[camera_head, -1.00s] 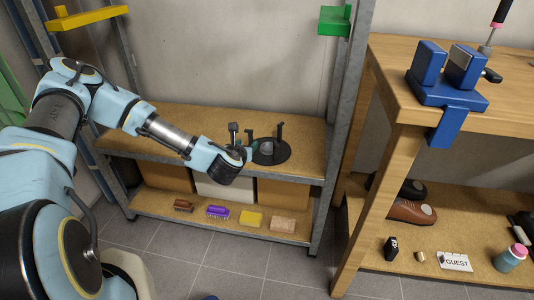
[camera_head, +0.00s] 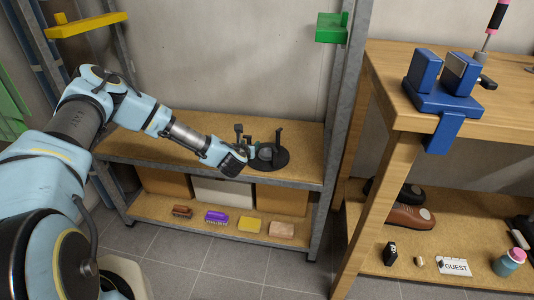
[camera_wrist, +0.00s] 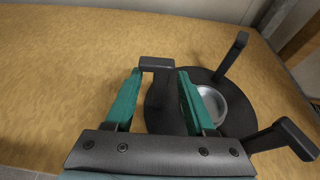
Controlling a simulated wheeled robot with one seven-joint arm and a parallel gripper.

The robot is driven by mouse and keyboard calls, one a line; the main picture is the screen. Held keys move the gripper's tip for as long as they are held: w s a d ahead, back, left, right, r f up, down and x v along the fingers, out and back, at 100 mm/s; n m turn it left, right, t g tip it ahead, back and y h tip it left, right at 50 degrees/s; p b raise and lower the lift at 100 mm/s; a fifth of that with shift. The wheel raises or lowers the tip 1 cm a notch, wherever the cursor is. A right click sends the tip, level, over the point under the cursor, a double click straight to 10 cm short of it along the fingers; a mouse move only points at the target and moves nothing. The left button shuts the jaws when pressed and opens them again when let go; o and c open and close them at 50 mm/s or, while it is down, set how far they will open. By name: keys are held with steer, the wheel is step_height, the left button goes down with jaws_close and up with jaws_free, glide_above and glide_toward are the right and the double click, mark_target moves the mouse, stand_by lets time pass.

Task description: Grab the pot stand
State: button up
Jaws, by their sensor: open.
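The pot stand (camera_head: 281,159) is a dark round plate with upright posts that have bent tops. It stands on the upper board of the metal shelf. In the wrist view the pot stand (camera_wrist: 229,85) has a round grey metal dish at its middle. My gripper (camera_wrist: 160,73) has green fingers, open and spread at the plate's left edge. One bent-topped post shows between and just beyond the fingertips; whether it touches a finger I cannot tell. In the head view my gripper (camera_head: 250,154) is at the stand's left side, partly hiding it.
The metal shelf (camera_head: 150,152) has boxes and several brushes and blocks on its lower board. A wooden workbench (camera_head: 385,95) with a blue vise (camera_head: 440,95) stands at the right. The upper board is bare left of the stand.

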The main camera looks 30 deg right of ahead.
jaws_close()
steer(key=shift+r, duration=0.1)
stand_by(1.2)
